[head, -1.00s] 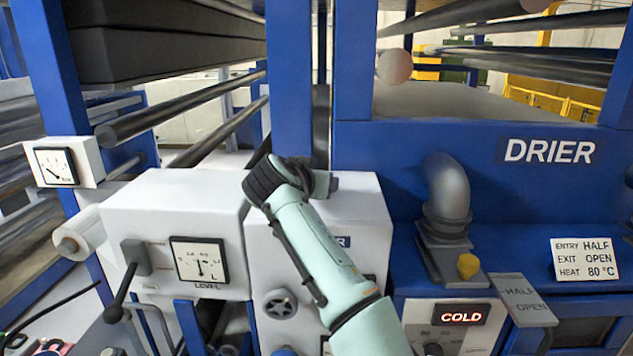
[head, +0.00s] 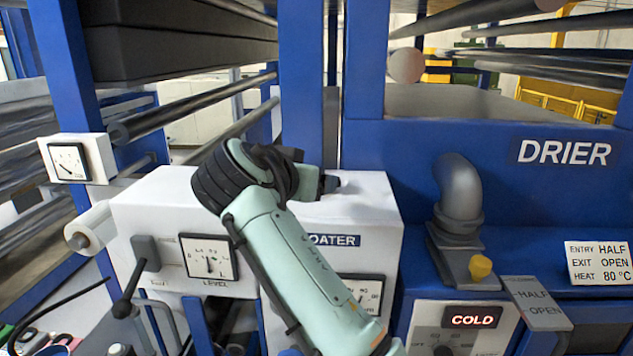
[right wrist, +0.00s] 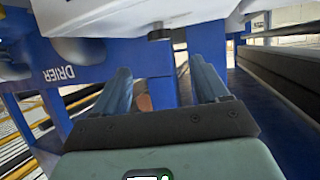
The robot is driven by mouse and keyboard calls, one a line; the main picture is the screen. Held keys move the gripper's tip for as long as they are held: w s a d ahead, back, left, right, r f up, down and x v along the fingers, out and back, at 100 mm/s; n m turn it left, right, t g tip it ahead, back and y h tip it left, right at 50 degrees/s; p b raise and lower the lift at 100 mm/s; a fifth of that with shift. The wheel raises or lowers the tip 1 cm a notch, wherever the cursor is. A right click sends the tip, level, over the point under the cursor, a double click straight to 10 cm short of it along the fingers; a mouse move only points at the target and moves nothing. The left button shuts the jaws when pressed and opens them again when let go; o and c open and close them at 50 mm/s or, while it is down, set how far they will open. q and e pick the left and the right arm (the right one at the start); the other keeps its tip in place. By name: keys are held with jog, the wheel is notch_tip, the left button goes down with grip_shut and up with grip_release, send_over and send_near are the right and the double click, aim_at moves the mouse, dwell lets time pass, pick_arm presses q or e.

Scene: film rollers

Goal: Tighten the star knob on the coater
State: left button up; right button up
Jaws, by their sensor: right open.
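The coater is a white box (head: 370,215) in the middle of the head view, with a COATER label (head: 333,240) and a dial. My right arm crosses its front. My right gripper (right wrist: 160,85) is open and empty in the right wrist view, its two fingers apart. In the head view, the gripper is near the coater's top and its fingertips are hidden. The right wrist view is upside down; a short dark cylinder (right wrist: 160,33) shows at a white box's edge, beyond the fingers. I cannot tell if it is the star knob. My left gripper is out of view.
A white level box (head: 165,215) with a black-handled lever (head: 128,295) is at left. Blue posts and rollers stand behind.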

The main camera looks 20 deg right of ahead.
jog(key=shift+v, duration=0.8)
